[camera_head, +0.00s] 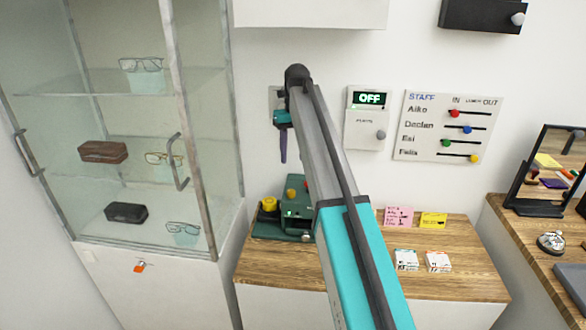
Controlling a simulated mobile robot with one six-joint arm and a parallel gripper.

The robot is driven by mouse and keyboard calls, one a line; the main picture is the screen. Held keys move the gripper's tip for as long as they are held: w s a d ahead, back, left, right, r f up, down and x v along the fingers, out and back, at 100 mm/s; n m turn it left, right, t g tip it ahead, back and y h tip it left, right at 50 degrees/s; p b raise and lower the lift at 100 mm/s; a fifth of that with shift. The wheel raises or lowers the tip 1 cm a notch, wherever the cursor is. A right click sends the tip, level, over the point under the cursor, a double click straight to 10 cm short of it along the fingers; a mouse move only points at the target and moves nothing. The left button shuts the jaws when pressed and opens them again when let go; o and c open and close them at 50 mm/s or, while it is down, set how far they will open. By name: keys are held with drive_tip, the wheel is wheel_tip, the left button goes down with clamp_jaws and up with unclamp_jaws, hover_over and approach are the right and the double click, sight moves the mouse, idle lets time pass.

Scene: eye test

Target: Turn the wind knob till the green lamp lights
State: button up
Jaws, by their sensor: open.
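A dark green machine (300,222) stands at the left end of the wooden counter, partly hidden by my arm. It has a yellow knob (269,204) at its left, an orange part (291,194) on top and a silver round part (305,237) low in front. I cannot tell which of these is the wind knob. Small pale green spots (291,213) show on its front; whether a lamp is lit is too small to tell. My gripper (283,158) hangs down from my wrist above the machine, apart from it, seen nearly edge-on. It is open and looks empty.
A glass cabinet (190,110) stands close on the left. The wooden counter (470,285) also holds pink (399,216) and yellow cards (433,220) and two small card stacks. A lit OFF sign (369,98) and a staff board (447,127) are on the wall.

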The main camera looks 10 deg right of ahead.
sight(291, 190)
drive_tip(key=n+p, duration=1.3)
drive_tip(key=n, duration=2.2)
drive_tip(key=shift+w+n, duration=0.1)
drive_tip(key=shift+n, duration=0.3)
drive_tip(key=shift+p, duration=0.4)
drive_tip(key=shift+f, duration=0.1)
drive_tip(key=shift+a+f+b, duration=0.2)
drive_tip(key=shift+f+b, duration=1.4)
drive_tip(key=shift+f, duration=1.8)
drive_tip(key=shift+a+f+b, duration=0.15)
drive_tip(key=shift+f+b, duration=1.45)
drive_tip(key=shift+f, duration=1.8)
